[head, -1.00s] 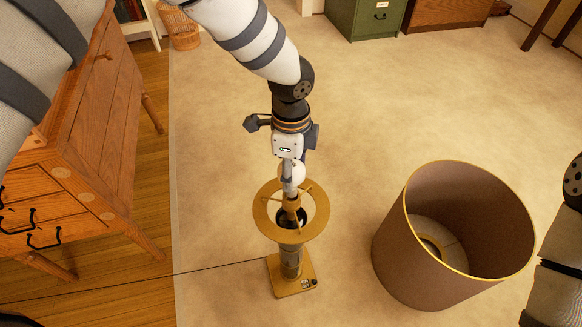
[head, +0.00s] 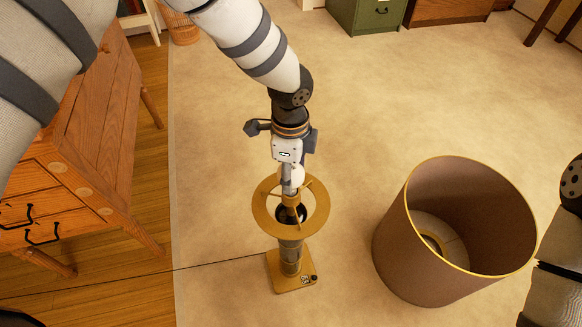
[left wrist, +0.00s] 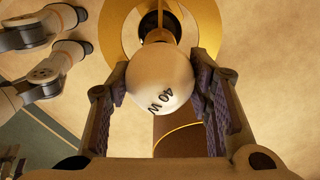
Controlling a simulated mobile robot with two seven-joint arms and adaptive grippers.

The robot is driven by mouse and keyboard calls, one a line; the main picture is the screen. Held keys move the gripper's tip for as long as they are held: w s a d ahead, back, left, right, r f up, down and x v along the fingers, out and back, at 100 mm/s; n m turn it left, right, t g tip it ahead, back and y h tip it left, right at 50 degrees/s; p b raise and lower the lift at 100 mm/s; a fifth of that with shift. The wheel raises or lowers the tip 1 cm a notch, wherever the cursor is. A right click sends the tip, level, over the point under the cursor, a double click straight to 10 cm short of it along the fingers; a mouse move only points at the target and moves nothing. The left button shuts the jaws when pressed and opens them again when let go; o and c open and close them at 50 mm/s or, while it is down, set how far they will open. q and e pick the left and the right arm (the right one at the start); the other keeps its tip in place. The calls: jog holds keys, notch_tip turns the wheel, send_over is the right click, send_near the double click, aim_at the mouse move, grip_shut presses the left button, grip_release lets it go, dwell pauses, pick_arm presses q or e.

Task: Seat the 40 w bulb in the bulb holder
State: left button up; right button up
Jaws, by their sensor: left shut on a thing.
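My left gripper (head: 291,186) points down over the lamp and is shut on the 40 W bulb. The bulb (left wrist: 160,82) is a white globe marked "40 W", between the two finger pads in the left wrist view; in the head view it shows partly behind the fingers. The bulb holder (head: 291,214) is a dark socket inside the lamp's gold ring (head: 262,210), on a grey post with a square gold base (head: 283,284). The bulb's lower end is over the holder, inside the ring area; the fingers hide whether they touch. My right gripper is out of view.
A large brown lampshade with a gold rim (head: 385,240) stands on the pale rug, right of the lamp. A wooden desk (head: 95,140) stands at the left, a green cabinet (head: 365,15) at the back. A thin cord runs left from the lamp. The rug behind is clear.

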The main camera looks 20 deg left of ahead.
pick_arm(q)
jog(key=shift+f, duration=0.5)
jog(key=o, duration=1)
notch_tip(320, 180, up, 12)
jog(key=shift+r, duration=0.1)
jog(key=shift+s, duration=0.1)
